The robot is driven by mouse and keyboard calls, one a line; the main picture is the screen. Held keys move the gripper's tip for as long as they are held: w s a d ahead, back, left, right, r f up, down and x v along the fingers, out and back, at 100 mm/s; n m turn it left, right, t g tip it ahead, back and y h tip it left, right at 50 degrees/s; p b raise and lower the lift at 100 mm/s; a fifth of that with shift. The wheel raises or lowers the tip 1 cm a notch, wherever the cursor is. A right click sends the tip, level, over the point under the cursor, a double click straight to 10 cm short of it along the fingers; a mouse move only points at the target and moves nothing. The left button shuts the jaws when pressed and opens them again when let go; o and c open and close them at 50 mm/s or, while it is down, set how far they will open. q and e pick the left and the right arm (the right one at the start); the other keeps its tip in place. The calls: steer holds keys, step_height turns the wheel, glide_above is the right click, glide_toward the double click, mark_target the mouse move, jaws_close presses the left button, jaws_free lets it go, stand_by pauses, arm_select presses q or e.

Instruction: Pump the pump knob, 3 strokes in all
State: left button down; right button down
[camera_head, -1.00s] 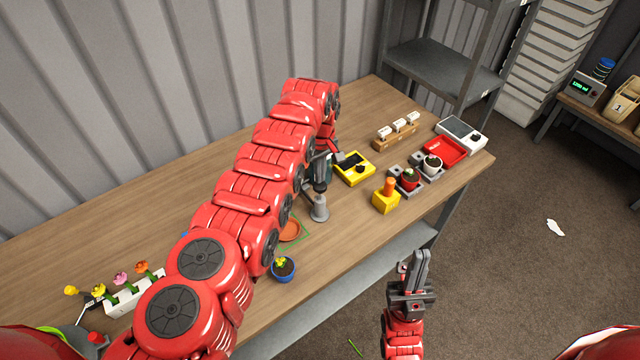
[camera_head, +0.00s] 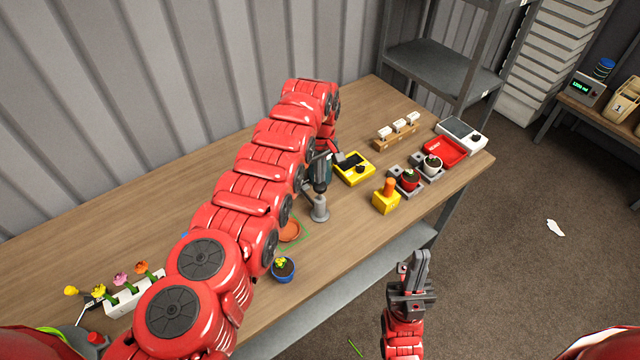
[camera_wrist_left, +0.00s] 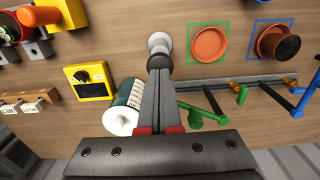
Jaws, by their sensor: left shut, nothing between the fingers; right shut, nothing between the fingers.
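The grey pump (camera_head: 320,210) stands upright on the bench, just below my left gripper in the head view. My right gripper (camera_head: 421,256) is shut and empty, off the bench's front edge.
A labelled dark green and white container (camera_wrist_left: 126,110) stands close beside my left fingers. A terracotta saucer (camera_wrist_left: 209,44) lies in a green outline. A blue pot (camera_head: 284,271) with a yellow flower is near the front edge. A yellow device (camera_head: 353,168) sits right of the pump.

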mark_target(320, 185)
arm_select(q)
steer(key=shift+f, duration=0.2)
stand_by(0.4)
steer(key=shift+f+b, duration=1.85)
steer(key=shift+b, duration=0.15)
step_height(320, 185, up, 5)
steer(key=p, duration=0.4)
steer(key=shift+f, duration=0.1)
steer(key=shift+r+p, duration=0.75)
steer(key=shift+r, duration=0.05)
steer(key=shift+f, duration=0.1)
